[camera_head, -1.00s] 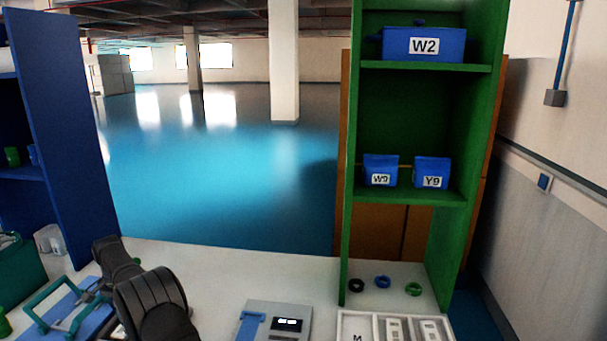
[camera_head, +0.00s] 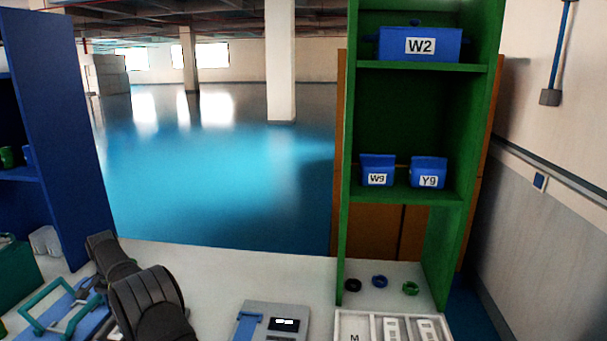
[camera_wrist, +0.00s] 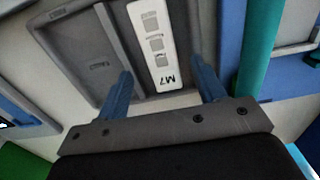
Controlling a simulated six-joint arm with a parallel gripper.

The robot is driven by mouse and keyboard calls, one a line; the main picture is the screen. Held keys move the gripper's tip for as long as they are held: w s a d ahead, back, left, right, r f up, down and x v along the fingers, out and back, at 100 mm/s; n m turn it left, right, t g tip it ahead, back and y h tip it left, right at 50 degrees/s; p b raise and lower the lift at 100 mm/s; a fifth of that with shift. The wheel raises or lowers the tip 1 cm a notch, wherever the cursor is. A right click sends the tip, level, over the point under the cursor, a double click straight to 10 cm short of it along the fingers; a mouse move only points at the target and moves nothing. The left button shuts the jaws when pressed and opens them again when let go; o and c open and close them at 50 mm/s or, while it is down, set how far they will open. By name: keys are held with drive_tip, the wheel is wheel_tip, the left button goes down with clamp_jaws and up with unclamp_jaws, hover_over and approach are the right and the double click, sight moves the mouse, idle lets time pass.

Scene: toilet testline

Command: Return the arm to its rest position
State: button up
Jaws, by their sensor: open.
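My arm's dark links show at the lower left of the head view, above the white table (camera_head: 215,268). My gripper (camera_wrist: 160,85) shows in the wrist view with its two blue fingers apart and nothing between them touching both. Beyond the fingers lies a grey tray (camera_wrist: 82,50) with a white piece labelled M7 (camera_wrist: 153,40) in it. I cannot tell the exact gap between the fingers and the tray. The gripper is not visible in the head view.
A green shelf (camera_head: 345,180) holds blue boxes W2 (camera_head: 420,44), W9 (camera_head: 377,170) and Y9 (camera_head: 428,172). Rings (camera_head: 380,281) and a sectioned tray (camera_head: 352,318) are at right. A grey device (camera_head: 270,322) is front centre. A teal-handled fixture (camera_head: 40,300) stands left, beside my arm.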

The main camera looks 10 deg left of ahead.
wheel_tip(320, 180, up, 7)
wheel_tip(320, 180, down, 12)
drive_tip(key=shift+r, duration=0.15)
wheel_tip(320, 180, up, 4)
drive_tip(key=w+d+r, duration=0.2)
drive_tip(key=d+r, duration=0.1)
drive_tip(key=d, duration=0.5)
drive_tip(key=w+d+r, duration=0.2)
drive_tip(key=w+d, duration=0.1)
drive_tip(key=d, duration=0.6)
drive_tip(key=w+d+r, duration=0.2)
drive_tip(key=d+r, duration=0.1)
drive_tip(key=d, duration=0.5)
drive_tip(key=s+d, duration=0.3)
drive_tip(key=d, duration=0.9)
drive_tip(key=s+d, duration=0.4)
drive_tip(key=d, duration=0.7)
drive_tip(key=w+a+f, duration=0.1)
drive_tip(key=a+f, duration=0.2)
drive_tip(key=a, duration=0.2)
